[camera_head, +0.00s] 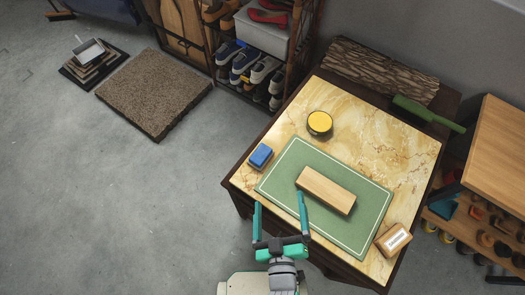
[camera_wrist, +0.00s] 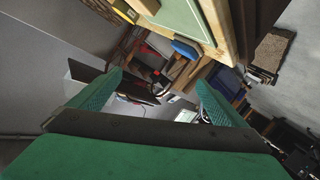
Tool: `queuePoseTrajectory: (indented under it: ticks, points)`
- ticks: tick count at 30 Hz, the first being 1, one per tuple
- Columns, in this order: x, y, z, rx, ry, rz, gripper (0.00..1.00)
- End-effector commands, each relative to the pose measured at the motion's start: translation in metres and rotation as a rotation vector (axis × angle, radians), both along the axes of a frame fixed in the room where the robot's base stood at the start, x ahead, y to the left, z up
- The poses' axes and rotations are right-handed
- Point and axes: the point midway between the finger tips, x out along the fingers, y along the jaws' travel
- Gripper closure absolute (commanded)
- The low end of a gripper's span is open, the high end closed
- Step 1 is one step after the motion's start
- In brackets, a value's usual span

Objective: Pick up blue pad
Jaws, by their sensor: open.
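The blue pad (camera_head: 261,156) is a small blue block with a paler lower layer. It lies on the marble tabletop (camera_head: 352,118) near its left edge, just beside the green mat's upper left corner. In the wrist view a blue piece (camera_wrist: 187,48) shows at the table edge, near the top middle. My gripper (camera_head: 279,208) is open and empty, its two teal fingers apart. It is below and slightly right of the pad in the head view, by the table's near left edge. The fingers also show in the wrist view (camera_wrist: 158,92), with nothing between them.
A green mat (camera_head: 275,185) carries a wooden block (camera_head: 326,190). A yellow-topped round tin (camera_head: 319,123), a labelled wooden block (camera_head: 393,240) and a green-handled brush (camera_head: 425,114) are also on the table. A shoe rack (camera_head: 262,60) stands behind.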

Motion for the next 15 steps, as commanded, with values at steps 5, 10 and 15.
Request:
queuePoseTrajectory:
  ticks: [5,10,15]
  points:
    - [0.067,-0.045,0.009,-0.298,-0.025,-0.014,0.04]
    - [0.126,-0.088,0.032,-0.550,-0.030,-0.073,0.04]
    - [0.179,-0.126,0.064,-0.755,-0.014,-0.167,0.04]
